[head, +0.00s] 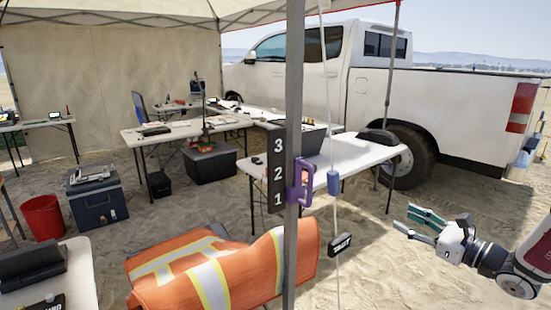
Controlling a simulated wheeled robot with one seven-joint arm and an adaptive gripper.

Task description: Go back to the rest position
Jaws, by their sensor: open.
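My gripper (418,223) is at the right of the head view, over bare sand. Its teal-tipped fingers point left and are spread apart, with nothing between them. My arm comes in from the lower right edge. The gripper is clear of the tables and of the tent pole.
A grey tent pole (294,120) stands at centre with a numbered board (277,170) and purple clamp (302,183). A cord (337,215) hangs beside it. An orange vest (200,285) lies in front. A white table (360,157) and pickup (440,100) stand behind.

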